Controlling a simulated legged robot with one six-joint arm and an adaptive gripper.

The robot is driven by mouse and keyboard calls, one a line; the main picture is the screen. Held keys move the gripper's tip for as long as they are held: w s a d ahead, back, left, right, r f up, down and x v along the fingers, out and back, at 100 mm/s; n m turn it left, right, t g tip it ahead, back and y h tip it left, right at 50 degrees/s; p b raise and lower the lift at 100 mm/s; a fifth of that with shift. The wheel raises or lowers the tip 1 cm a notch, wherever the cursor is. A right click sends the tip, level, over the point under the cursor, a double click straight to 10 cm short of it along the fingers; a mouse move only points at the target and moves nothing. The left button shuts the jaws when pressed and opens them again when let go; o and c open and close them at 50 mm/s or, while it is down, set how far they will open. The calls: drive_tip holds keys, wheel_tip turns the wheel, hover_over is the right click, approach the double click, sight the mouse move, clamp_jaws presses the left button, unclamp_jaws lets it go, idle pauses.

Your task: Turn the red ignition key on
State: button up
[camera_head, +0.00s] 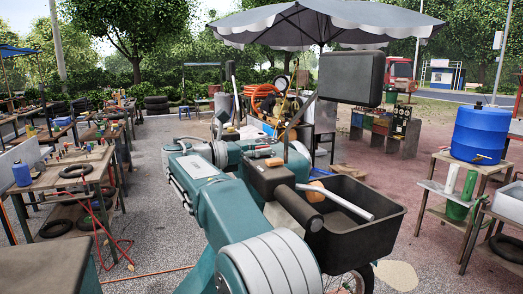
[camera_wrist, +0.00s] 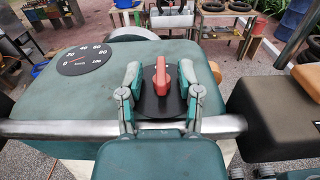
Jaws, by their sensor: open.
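In the wrist view, the red ignition key (camera_wrist: 160,76) stands on a dark plate on top of a green housing (camera_wrist: 75,98). My gripper (camera_wrist: 163,82) is open, with one finger on each side of the key. Gaps show between the key and both fingers, and nothing is held. I cannot tell how far the fingertips are above the plate.
A round dial (camera_wrist: 84,60) lies left of the key, and a metal bar (camera_wrist: 60,128) crosses the near side of the housing. In the head view, a black tray (camera_head: 375,235) is right of my arm. A blue barrel (camera_head: 480,132) stands on a wooden table at right.

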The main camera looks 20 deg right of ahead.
drive_tip(key=shift+a, duration=0.5)
drive_tip(key=shift+d, duration=0.2)
drive_tip(key=c, duration=0.5)
drive_tip(key=shift+d, duration=0.25)
clamp_jaws()
drive_tip(key=shift+m+g, duration=0.3)
drive_tip(key=shift+g, duration=0.2)
drive_tip(key=shift+w+g, duration=0.1)
drive_tip(key=shift+g, duration=0.2)
drive_tip(key=shift+r, duration=0.1)
